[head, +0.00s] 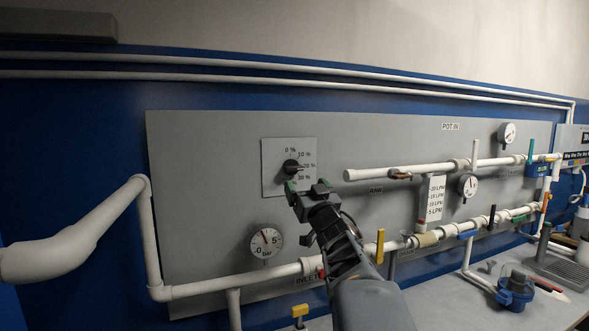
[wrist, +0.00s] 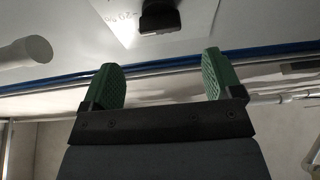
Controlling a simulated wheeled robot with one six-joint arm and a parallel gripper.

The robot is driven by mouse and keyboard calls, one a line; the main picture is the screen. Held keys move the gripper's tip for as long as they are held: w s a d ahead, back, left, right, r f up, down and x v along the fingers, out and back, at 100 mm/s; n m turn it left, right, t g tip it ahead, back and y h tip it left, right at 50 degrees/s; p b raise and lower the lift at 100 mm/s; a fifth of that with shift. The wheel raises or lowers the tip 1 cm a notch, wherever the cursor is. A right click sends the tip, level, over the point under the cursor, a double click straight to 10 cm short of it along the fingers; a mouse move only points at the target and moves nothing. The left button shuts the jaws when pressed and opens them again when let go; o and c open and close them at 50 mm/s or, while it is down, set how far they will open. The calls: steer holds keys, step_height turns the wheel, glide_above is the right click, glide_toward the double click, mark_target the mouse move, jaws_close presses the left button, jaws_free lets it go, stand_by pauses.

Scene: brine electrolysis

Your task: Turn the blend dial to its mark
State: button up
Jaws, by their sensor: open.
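The blend dial (head: 291,167) is a black knob on a light square plate (head: 271,184), fixed to the grey panel. Printed marks run from 0 % at the top through 10 % and 20 % to 30 % at the lower right. In the head view my gripper (head: 308,187) is just below and in front of the knob. In the wrist view the black knob (wrist: 160,16) is at the top, beyond the two green fingertips. My gripper (wrist: 162,78) is open and empty, with the knob apart from the fingers. The knob's exact pointing is too small to tell.
A white pipe with an open end (head: 352,175) runs right of the dial plate. A gauge (head: 266,242) is at the lower left, and a yellow-handled valve (head: 380,246) stands near my arm. The panel (head: 205,190) left of the dial is clear.

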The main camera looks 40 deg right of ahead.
mark_target(295, 170)
steer(key=p+x, duration=0.2)
steer(key=x, duration=0.6)
steer(key=shift+w+r, duration=0.1)
steer(key=shift+w, duration=0.25)
steer(key=shift+c, duration=0.2)
steer(key=c, duration=0.9)
